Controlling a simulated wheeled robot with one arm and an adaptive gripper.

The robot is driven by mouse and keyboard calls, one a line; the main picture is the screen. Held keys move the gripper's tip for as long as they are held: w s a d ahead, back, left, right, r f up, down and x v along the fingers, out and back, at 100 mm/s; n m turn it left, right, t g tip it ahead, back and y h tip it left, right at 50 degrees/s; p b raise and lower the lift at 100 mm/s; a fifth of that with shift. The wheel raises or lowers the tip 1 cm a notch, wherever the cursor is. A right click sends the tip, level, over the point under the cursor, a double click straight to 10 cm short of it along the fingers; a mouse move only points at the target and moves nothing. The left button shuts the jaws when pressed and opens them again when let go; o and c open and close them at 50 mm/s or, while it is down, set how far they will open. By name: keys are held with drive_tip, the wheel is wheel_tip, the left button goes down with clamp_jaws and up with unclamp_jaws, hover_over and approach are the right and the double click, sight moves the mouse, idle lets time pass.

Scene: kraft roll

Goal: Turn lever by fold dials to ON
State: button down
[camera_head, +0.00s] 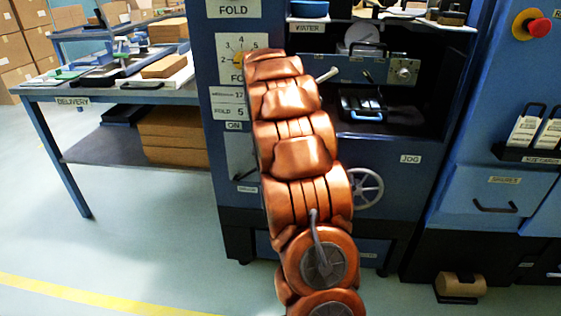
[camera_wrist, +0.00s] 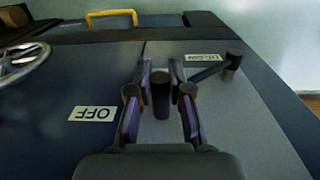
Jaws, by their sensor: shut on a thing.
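In the wrist view my gripper (camera_wrist: 160,92) has its two fingers closed around a dark upright cylindrical knob (camera_wrist: 161,96), which looks like the lever's handle, over a grey plate. An OFF label (camera_wrist: 92,114), upside down in this view, lies left of the fingers. In the head view the ON label (camera_head: 233,125) sits below the fold dial (camera_head: 237,58), just left of my copper arm. My arm hides the gripper, the held knob and the OFF label there.
The handwheel (camera_head: 366,188) is right of my arm. The delivery table (camera_head: 120,95) is at the left; open floor lies in front.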

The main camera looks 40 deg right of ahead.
drive_tip(key=shift+w+a+r+p, duration=0.2)
drive_tip(key=shift+w+r+p, duration=0.15)
drive_tip(key=shift+r, duration=0.2)
drive_tip(key=shift+w+a+r+p, duration=0.15)
drive_tip(key=shift+a+p, duration=0.05)
drive_tip(key=shift+p, duration=0.15)
drive_tip(key=c, duration=1.1)
unclamp_jaws()
drive_tip(key=shift+o, duration=0.2)
